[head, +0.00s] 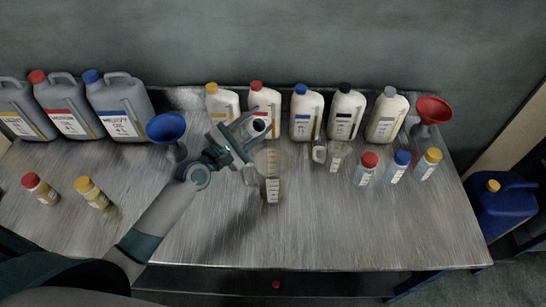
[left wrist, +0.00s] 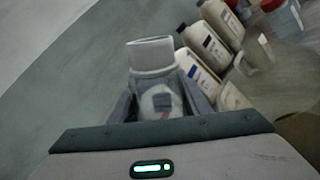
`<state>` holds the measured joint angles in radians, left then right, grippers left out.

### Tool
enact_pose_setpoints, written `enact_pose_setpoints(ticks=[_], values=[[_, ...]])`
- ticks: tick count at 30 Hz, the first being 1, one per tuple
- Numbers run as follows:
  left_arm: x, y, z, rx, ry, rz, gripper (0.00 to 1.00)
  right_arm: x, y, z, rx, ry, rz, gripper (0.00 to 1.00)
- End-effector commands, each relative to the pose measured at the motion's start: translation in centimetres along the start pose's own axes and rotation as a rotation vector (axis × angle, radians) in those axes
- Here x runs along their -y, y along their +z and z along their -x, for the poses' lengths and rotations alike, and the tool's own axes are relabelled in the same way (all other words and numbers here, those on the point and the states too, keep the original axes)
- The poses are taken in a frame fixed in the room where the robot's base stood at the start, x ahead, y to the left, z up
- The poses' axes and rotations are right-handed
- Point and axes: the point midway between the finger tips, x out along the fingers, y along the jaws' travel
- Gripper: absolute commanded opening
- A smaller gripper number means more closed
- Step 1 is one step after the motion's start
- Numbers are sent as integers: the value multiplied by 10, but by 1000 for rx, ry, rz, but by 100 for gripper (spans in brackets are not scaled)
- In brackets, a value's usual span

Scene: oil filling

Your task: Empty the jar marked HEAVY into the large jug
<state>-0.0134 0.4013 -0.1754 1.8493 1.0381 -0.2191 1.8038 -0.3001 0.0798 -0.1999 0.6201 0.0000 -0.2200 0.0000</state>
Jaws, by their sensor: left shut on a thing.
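My left gripper (head: 254,128) is shut on a small open jar (head: 260,124), held above the table near the back row of bottles. In the left wrist view the jar (left wrist: 152,65) sits between the fingers, with a clear mouth and a dark-marked label too blurred to read. The large clear jug (head: 272,190) with a graduated scale stands on the table just below and right of the gripper. The jar and jug look apart; I cannot tell whether anything flows. The right gripper is not in view.
A smaller beaker (head: 336,157) and a small clear vessel (head: 319,153) stand right of the jug. White bottles (head: 302,118) line the back. A blue funnel (head: 166,128) and grey canisters (head: 122,108) stand left; capped jars (head: 366,172) stand right. The table front (head: 330,235) is clear.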

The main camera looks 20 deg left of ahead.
Motion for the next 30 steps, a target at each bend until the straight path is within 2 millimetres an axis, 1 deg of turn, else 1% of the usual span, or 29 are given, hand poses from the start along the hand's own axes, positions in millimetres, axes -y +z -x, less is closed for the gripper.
enact_pose_setpoints(ticks=[1,2,3,4,11,17,18,24,30], values=[[-6,7,0,0,1,49,17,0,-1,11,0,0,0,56],[-6,8,0,0,1,78,17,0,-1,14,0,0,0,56],[-2,-2,0,-1,1,111,17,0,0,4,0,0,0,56],[-2,-5,0,-1,1,138,17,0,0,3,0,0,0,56],[-4,-19,0,-1,1,352,17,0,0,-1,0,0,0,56],[-6,-28,0,0,1,542,17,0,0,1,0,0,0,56],[-2,-34,0,0,1,571,17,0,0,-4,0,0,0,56],[2,-44,0,0,0,675,17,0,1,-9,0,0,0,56],[2,-47,0,1,0,711,17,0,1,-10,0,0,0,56]])
